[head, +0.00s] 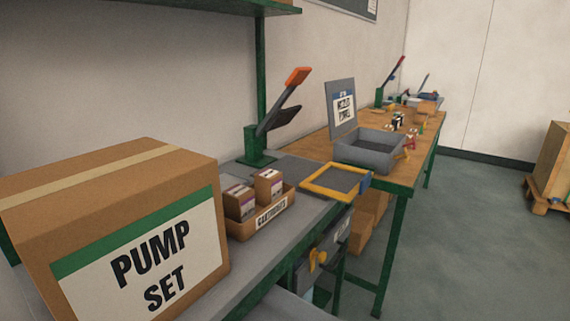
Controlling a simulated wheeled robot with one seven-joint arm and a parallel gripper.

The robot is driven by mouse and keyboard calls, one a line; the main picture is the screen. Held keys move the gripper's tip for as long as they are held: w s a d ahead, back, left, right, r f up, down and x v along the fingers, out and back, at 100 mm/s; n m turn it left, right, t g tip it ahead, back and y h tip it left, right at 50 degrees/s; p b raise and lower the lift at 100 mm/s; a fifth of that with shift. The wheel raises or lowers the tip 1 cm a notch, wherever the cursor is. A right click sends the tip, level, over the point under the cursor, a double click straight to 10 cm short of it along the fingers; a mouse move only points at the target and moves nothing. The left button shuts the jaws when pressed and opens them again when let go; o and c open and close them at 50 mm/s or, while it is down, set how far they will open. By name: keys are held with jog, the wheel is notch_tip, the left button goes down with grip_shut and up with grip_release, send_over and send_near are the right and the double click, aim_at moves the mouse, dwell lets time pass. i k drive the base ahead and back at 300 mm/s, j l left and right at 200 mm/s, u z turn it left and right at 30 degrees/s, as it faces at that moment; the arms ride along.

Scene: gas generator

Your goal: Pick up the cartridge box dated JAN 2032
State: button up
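Two small brown cartridge boxes with white and purple labels stand side by side in an open tan tray (272,217) marked CARTRIDGES. They are the left cartridge box (239,202) and the right cartridge box (269,186). The print on their labels is too small to read, so I cannot tell which one is dated JAN 2032. Both boxes sit upright, with their lower parts hidden by the tray's front wall. My gripper is not in view.
A large PUMP SET carton (120,235) stands left of the tray and rises above it. A yellow-framed pad (335,181) lies to the right. A grey bin (368,150) and a green stand with an orange-tipped lever (262,150) are behind. A green shelf (205,6) overhangs.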

aim_at(268, 182)
jog(key=k+j+u, duration=0.25)
jog(key=i+l, duration=0.35)
jog(key=i+l+u, duration=0.15)
jog(key=i+l, duration=0.55)
jog(key=l, duration=0.15)
jog(key=i+l+u, duration=0.15)
jog(key=i+l, duration=0.5)
jog(key=l, duration=0.25)
